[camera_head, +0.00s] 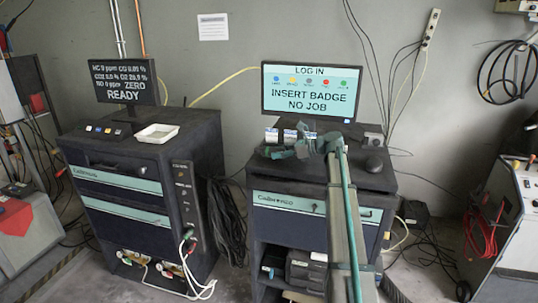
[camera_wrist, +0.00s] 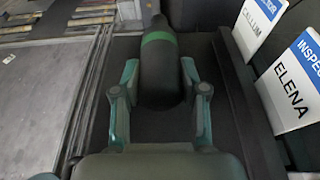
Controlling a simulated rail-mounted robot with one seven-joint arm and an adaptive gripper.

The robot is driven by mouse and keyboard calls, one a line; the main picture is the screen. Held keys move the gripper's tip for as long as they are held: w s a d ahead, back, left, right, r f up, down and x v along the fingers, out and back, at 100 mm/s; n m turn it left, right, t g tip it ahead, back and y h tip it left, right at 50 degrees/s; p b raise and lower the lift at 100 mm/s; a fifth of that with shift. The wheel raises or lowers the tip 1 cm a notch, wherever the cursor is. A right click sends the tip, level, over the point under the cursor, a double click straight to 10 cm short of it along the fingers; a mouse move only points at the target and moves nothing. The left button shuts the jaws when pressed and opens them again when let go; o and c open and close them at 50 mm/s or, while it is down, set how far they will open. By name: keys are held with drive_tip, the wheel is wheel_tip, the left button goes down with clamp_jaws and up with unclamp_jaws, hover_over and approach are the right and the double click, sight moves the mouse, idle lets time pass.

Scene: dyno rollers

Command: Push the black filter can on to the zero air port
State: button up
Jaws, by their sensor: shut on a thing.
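In the wrist view, a dark rounded cylinder with a green band and a narrower far end, which looks like the black filter can (camera_wrist: 160,72), lies between the fingers of my gripper (camera_wrist: 160,80). The fingers are shut on its sides. In the head view my gripper (camera_head: 288,151) is over the top of the right cabinet, in front of its monitor; the can is too small to make out there. The zero air port cannot be told for certain; the left cabinet has a narrow dark panel (camera_head: 184,190) with small labels and fittings.
Name badges (camera_wrist: 289,86) stand close to the right of my gripper. The monitor (camera_head: 311,92) stands behind it and a mouse (camera_head: 374,164) lies to its right. The left cabinet (camera_head: 120,163) carries a white tray (camera_head: 157,133) and a READY screen (camera_head: 126,82). Cables hang between the cabinets.

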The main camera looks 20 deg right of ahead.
drive_tip(key=shift+r+p, duration=1.9)
drive_tip(key=shift+r, duration=0.65)
